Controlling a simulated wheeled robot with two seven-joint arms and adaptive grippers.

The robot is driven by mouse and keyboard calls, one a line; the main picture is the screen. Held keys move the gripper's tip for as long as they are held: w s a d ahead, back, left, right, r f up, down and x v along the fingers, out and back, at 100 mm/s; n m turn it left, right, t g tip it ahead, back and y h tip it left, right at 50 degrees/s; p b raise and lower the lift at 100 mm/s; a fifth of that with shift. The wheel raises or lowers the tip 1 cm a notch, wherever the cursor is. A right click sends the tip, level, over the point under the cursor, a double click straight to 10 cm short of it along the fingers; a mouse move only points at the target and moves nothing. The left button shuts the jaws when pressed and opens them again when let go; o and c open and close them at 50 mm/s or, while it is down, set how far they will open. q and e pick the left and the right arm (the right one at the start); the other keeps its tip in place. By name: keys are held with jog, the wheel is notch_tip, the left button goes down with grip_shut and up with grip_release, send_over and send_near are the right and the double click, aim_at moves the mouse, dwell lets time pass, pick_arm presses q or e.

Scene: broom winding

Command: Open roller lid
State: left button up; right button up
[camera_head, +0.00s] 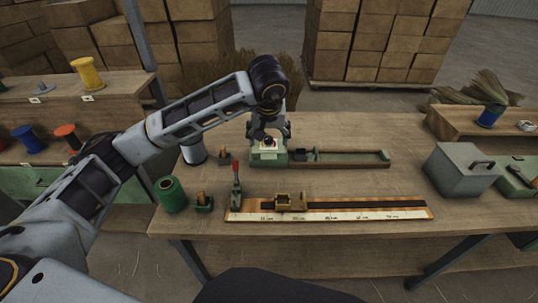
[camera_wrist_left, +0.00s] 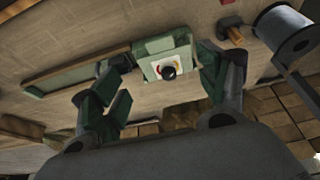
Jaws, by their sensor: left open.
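A green block-shaped unit (camera_head: 268,158) stands at the back middle of the table, with a pale top and a small knob. The wrist view shows this unit (camera_wrist_left: 165,60) with a black knob (camera_wrist_left: 169,73) on a white, red and yellow face. I take its top to be the roller lid; it looks shut. My left gripper (camera_head: 269,131) points down over the unit, fingers spread and empty. In the wrist view my left gripper (camera_wrist_left: 163,90) has one finger to each side of the knob, apart from it. My right gripper is not in view.
A long green tray (camera_head: 350,159) extends right of the unit. In front lie a ruler board (camera_head: 330,214) with a brass slider and a red-handled lever (camera_head: 236,175). A green spool (camera_head: 171,194) stands left, a grey lidded box (camera_head: 463,170) right. The table's front right is bare.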

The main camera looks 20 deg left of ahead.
aim_at(268, 157)
pick_arm(q)
jog(key=x, duration=1.3)
jog(key=shift+w+f, duration=0.15)
jog(key=shift+f, duration=0.1)
jog(key=shift+c, duration=0.4)
jog(key=c, duration=1.4)
jog(key=shift+a, duration=0.1)
jog(key=shift+r, duration=0.1)
